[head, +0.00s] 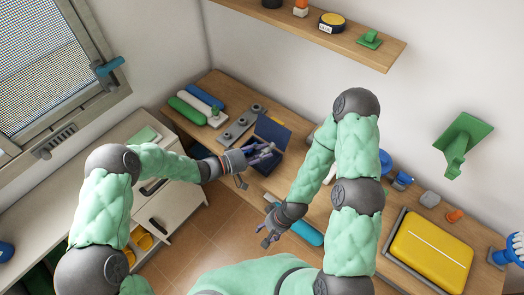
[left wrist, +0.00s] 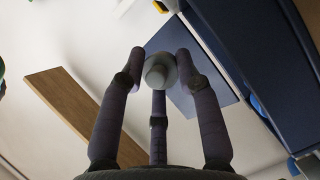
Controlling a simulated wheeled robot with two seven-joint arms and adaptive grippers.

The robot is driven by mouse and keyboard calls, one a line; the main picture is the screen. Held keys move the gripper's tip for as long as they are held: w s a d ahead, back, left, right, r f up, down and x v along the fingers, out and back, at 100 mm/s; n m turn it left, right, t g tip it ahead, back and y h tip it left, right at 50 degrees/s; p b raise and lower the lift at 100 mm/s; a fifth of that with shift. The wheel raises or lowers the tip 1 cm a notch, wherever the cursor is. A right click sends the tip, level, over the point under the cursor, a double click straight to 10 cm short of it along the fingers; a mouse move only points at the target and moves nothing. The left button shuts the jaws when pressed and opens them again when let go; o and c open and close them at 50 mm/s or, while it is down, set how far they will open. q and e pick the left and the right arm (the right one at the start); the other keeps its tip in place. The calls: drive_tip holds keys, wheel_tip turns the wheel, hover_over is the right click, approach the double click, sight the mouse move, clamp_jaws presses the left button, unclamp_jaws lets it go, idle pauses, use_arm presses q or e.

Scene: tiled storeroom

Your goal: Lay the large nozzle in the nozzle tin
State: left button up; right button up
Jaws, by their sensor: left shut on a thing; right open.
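My left gripper (head: 262,153) is at the dark blue nozzle tin (head: 272,129) on the wooden bench, with its fingers over the tin's opening. In the left wrist view, its fingers (left wrist: 158,65) are shut on a pale grey, round-ended piece, the large nozzle (left wrist: 157,74). Dark blue surfaces (left wrist: 262,65) fill the upper right of that view and look like the tin. The fingers hide most of the tin's inside. My right gripper (head: 270,236) is open and empty, lower in the head view, near the bench's front edge.
Left of the tin lie a grey plate with holes (head: 240,125) and green, white and blue rolls (head: 205,103). A yellow case (head: 430,252) lies at the right. A wall shelf (head: 345,40) hangs above. My right arm hides part of the bench.

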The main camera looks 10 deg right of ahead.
use_arm(q)
drive_tip(key=shift+f, duration=0.1)
drive_tip(key=o, duration=1.2)
drive_tip(key=shift+a, duration=0.1)
drive_tip(key=v, duration=1.1)
drive_tip(key=shift+a, duration=0.4)
drive_tip(key=shift+s, duration=0.1)
